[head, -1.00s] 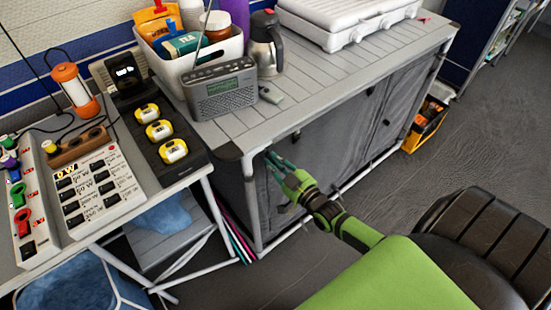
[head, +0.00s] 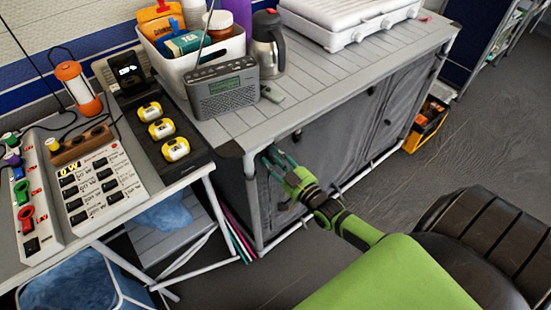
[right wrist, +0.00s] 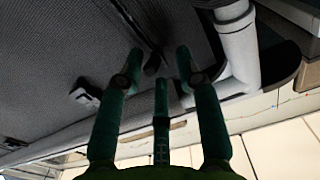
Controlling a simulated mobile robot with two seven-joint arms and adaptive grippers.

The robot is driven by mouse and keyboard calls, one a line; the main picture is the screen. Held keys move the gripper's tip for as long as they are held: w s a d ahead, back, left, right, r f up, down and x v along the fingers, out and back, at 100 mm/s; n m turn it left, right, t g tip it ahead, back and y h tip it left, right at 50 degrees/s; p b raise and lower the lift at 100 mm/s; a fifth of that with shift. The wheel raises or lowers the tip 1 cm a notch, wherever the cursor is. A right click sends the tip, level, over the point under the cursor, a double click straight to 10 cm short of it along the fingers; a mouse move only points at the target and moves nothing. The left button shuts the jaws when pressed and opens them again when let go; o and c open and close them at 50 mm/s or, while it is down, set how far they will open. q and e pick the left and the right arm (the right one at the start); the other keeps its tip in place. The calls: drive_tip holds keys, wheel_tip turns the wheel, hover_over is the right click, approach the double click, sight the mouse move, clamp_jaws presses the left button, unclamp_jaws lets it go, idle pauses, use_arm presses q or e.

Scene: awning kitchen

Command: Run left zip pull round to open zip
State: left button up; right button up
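The grey fabric front of the kitchen unit (head: 330,140) hangs below its slatted top. My right gripper (head: 274,156) is at the left end of this front, beside the corner leg. In the right wrist view its fingers (right wrist: 157,62) are apart and empty. A small dark zip pull (right wrist: 153,65) shows between the fingertips, close to the fabric, with a seam running up from it. I cannot tell whether a finger touches it. A second dark fitting (right wrist: 85,95) lies left of the fingers. In the head view the gripper hides the near pull. My left gripper is out of view.
A white corner leg (right wrist: 240,45) stands close right of the fingers. A radio (head: 222,88), a steel flask (head: 267,45) and a white stove (head: 350,18) stand on the top. A grey table with controls (head: 100,185) is at the left. The floor at right is mostly clear.

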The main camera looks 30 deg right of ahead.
drive_tip(key=shift+s+f, duration=0.1)
drive_tip(key=shift+s, duration=0.2)
drive_tip(key=s+d, duration=0.1)
drive_tip(key=s, duration=1)
drive_tip(key=shift+s, duration=0.2)
drive_tip(key=s+a+f+g+h+p, duration=0.1)
drive_tip(key=s+f+g, duration=0.3)
drive_tip(key=f, duration=0.6)
drive_tip(key=s+a+f+g+p, duration=0.1)
drive_tip(key=s+f+g, duration=0.25)
drive_tip(key=f, duration=0.65)
drive_tip(key=s+a+f+g, duration=0.3)
drive_tip(key=s+f, duration=0.4)
drive_tip(key=s, duration=0.4)
drive_tip(key=s+a+f+n+g+p, duration=0.1)
drive_tip(key=s+a+f+g, duration=0.3)
drive_tip(key=s, duration=0.7)
wheel_tip(320, 180, down, 4)
drive_tip(key=shift+s+r+n+g+h+p, duration=0.15)
drive_tip(key=shift+s+n+g+h+p, duration=0.15)
drive_tip(key=shift+g, duration=0.95)
